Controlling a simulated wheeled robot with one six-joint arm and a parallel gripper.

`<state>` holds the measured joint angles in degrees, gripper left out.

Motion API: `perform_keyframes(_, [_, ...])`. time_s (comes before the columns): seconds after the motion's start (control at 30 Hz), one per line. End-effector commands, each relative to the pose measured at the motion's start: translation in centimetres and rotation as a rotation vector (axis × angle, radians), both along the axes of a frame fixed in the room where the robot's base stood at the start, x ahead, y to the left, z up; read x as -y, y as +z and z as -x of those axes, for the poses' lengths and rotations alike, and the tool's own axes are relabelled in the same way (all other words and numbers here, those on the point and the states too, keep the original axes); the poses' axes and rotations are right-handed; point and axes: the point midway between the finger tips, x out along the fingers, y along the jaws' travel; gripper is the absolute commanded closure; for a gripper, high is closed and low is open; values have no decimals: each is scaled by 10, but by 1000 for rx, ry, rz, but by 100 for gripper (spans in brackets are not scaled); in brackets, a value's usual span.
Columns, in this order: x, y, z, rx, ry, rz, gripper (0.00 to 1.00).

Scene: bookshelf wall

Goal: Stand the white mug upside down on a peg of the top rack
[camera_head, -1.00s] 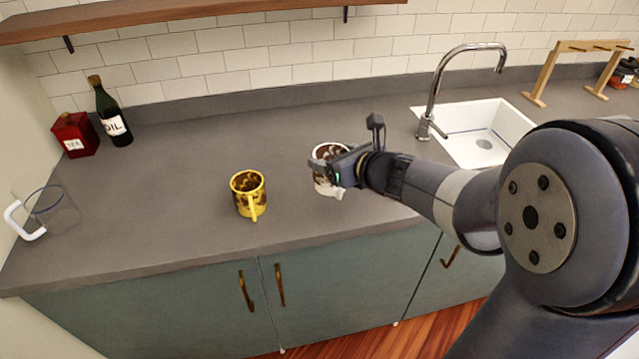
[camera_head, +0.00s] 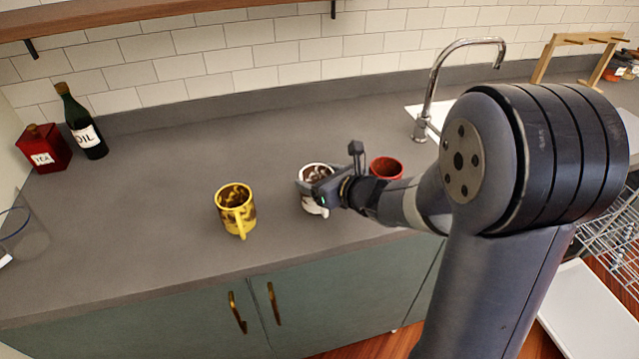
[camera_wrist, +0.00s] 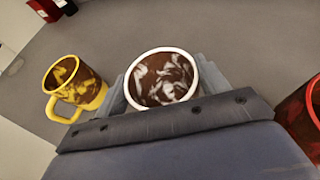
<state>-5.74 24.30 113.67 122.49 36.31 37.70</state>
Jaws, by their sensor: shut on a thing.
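The white mug (camera_head: 314,208) is upright on the counter, or very close above it, with a brown and white smeared inside. My gripper (camera_head: 322,187) is shut on the mug near its rim and hides part of its side. In the wrist view the mug's white rim (camera_wrist: 130,84) faces the camera, between the jaws. A wire rack with thin upright wires (camera_head: 618,238) shows at the right edge, partly behind my arm. Its single pegs are too small to tell apart.
A yellow mug (camera_head: 236,212) stands left of the white mug, and a red mug (camera_head: 386,167) stands right, partly behind my arm. A tap (camera_head: 430,95) and a wooden peg stand (camera_head: 545,62) are farther back. A white panel (camera_head: 592,312) lies below the wire rack.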

Motion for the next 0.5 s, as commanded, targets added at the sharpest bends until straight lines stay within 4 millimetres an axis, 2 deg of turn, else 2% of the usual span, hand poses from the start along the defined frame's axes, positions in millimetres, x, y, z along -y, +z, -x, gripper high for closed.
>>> perform_keyframes(0.1, [0, -10, 0, 1, 0, -1, 83])
perform_keyframes(0.5, [0, -14, 0, 4, 0, 0, 83])
